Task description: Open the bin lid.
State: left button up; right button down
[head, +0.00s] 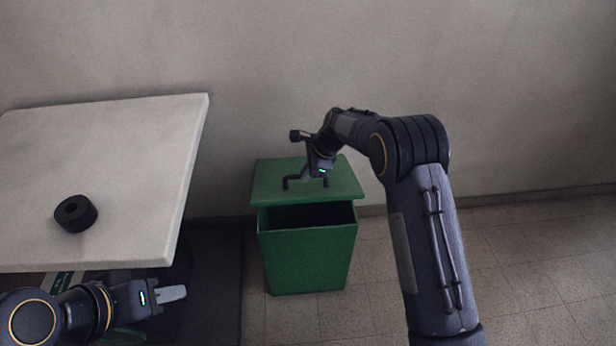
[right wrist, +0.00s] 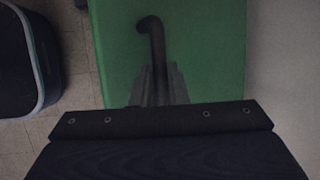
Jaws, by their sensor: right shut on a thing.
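The green bin (head: 308,250) stands on the floor in the middle of the head view. Its green lid (head: 268,184) is raised at an angle, with a dark gap between it and the bin's front rim. The lid carries a dark bar handle (head: 290,183). My right gripper (head: 316,178) is shut on this handle; in the right wrist view the handle (right wrist: 151,32) runs between the fingers, its bent end showing beyond them. The lid (right wrist: 205,50) fills much of that view. My left gripper (head: 172,293) is at the lower left, away from the bin; its fingers look closed together.
The wall is close behind the bin. Tiled floor (head: 520,260) lies free to the right.

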jog(key=w+r+p, duration=0.4)
jog(key=w, duration=0.1)
jog(key=shift+w+r, duration=0.25)
jog(key=shift+r, duration=0.1)
jog(key=shift+d+f, duration=0.1)
jog(key=c, duration=1.7)
grip_release()
jog(key=shift+f, duration=0.1)
jog(key=shift+o, duration=1.2)
jog(key=shift+w+f, duration=0.1)
jog(key=shift+w, duration=0.1)
jog(key=shift+o, duration=0.3)
jog(key=shift+r+p, duration=0.25)
jog(key=shift+p, duration=0.05)
jog(key=v, duration=0.7)
jog(key=shift+s+r, duration=0.15)
jog(key=shift+r, duration=0.2)
